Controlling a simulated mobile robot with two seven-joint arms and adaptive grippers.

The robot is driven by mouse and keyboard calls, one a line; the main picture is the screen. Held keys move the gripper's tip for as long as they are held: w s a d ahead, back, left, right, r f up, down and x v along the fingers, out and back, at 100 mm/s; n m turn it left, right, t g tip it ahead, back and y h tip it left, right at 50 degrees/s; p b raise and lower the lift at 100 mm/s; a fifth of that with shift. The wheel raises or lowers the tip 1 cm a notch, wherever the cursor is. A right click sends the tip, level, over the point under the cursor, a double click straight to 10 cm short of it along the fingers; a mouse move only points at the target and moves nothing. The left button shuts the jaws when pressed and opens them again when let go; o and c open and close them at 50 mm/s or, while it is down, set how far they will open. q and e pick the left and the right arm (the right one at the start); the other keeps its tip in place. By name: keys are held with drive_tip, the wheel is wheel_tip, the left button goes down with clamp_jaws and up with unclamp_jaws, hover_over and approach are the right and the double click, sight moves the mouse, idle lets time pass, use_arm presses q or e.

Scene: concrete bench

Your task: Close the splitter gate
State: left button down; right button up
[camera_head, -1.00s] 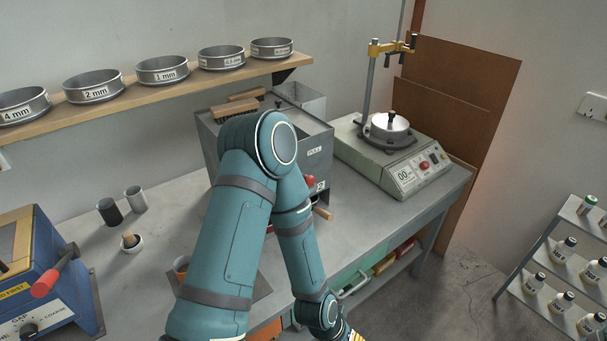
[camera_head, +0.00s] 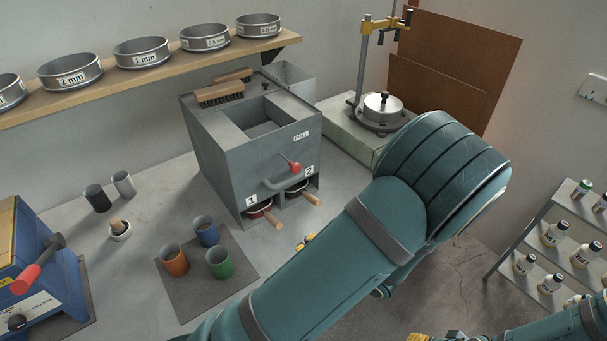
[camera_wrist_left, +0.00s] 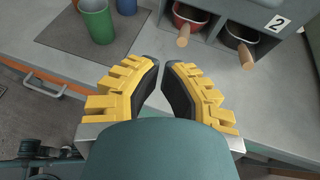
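The splitter (camera_head: 225,150) is a grey box with an open top hopper on the bench. Its front has a PULL label, a red knob (camera_head: 295,167) and a grey bar handle (camera_head: 280,184); I cannot tell the gate's position. Below, two pans sit in bays 1 (camera_head: 257,210) and 2 (camera_head: 297,188), wooden handles outward. My left gripper (camera_wrist_left: 161,66) is empty, with a narrow gap between its yellow fingers, over the bench in front of the bays. In the head view my arm hides most of it. Yellow parts of my right gripper (camera_head: 432,337) show at the bottom edge, mostly cut off.
Orange (camera_head: 174,261), blue (camera_head: 206,231) and green (camera_head: 219,263) cups stand on a dark mat (camera_head: 190,305) left of my left gripper. A blue machine (camera_head: 40,275) stands at far left. A shaker (camera_head: 350,135) stands behind my arm. Bare bench lies before the splitter.

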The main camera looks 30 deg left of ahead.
use_arm(q)
drive_tip(key=w+d+r+m+t+y, duration=0.2)
drive_tip(key=w+r+m+t+y, duration=0.1)
drive_tip(key=w+r+t, duration=0.4)
drive_tip(key=g, duration=0.2)
approach(294, 172)
drive_tip(key=x, duration=0.8)
drive_tip(key=shift+a+f, duration=0.1)
use_arm(e)
drive_tip(key=shift+w+f, duration=0.15)
drive_tip(key=shift+w, duration=0.2)
use_arm(q)
drive_tip(key=x, duration=0.5)
use_arm(e)
drive_tip(key=shift+d+r, duration=0.15)
drive_tip(key=shift+r, duration=0.3)
